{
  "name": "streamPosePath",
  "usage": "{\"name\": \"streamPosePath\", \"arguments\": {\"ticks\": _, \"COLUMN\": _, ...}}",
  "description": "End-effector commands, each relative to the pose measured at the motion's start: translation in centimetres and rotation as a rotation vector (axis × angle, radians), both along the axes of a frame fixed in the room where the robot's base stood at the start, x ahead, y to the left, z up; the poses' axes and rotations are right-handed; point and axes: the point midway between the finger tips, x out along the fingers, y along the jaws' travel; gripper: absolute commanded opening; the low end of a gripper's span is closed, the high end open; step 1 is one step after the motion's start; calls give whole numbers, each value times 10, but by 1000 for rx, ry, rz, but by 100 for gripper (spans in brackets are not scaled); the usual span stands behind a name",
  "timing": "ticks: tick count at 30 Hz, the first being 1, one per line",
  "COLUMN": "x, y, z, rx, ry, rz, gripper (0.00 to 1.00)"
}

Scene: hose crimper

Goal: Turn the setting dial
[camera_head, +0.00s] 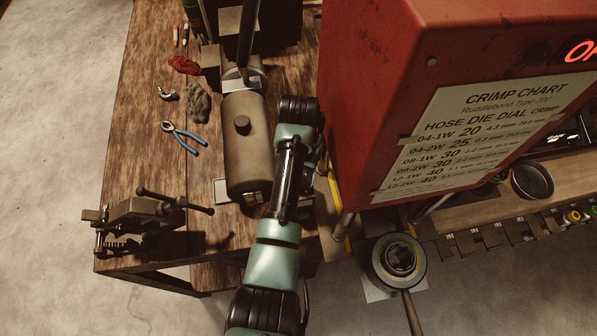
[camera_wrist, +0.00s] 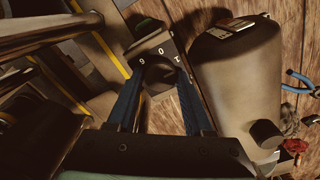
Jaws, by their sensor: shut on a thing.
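The setting dial (camera_wrist: 158,73) is a dark round knob in the wrist view, below a dark plate (camera_wrist: 157,49) with pale numerals. My gripper (camera_wrist: 158,78) has its two blue fingers on either side of the dial and is shut on it. The dial's front and pointer are partly hidden between the fingers, so I cannot tell its exact setting. In the head view, my arm reaches to the left side of the red crimper (camera_head: 375,110), and the dial and fingertips are hidden. A crimp chart (camera_head: 480,130) on the crimper lists hose, die and dial values.
A grey-brown cylinder (camera_head: 245,155) lies close left of my arm; it also shows in the wrist view (camera_wrist: 240,80). A vise (camera_head: 135,222), blue-handled pliers (camera_head: 182,137) and a red rag (camera_head: 184,65) are on the wooden bench (camera_head: 145,100). A round die part (camera_head: 398,262) is at the lower right.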

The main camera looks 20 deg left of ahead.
Motion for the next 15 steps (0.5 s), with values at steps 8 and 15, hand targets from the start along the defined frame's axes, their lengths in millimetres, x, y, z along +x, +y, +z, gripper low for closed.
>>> {"name": "streamPosePath", "arguments": {"ticks": 8, "x": 2, "y": 0, "z": 2, "rx": 1, "ry": -5, "rz": 70, "gripper": 0}}
{"name": "streamPosePath", "arguments": {"ticks": 15, "x": 2, "y": 0, "z": 2, "rx": 1, "ry": -6, "rz": 80, "gripper": 0}}
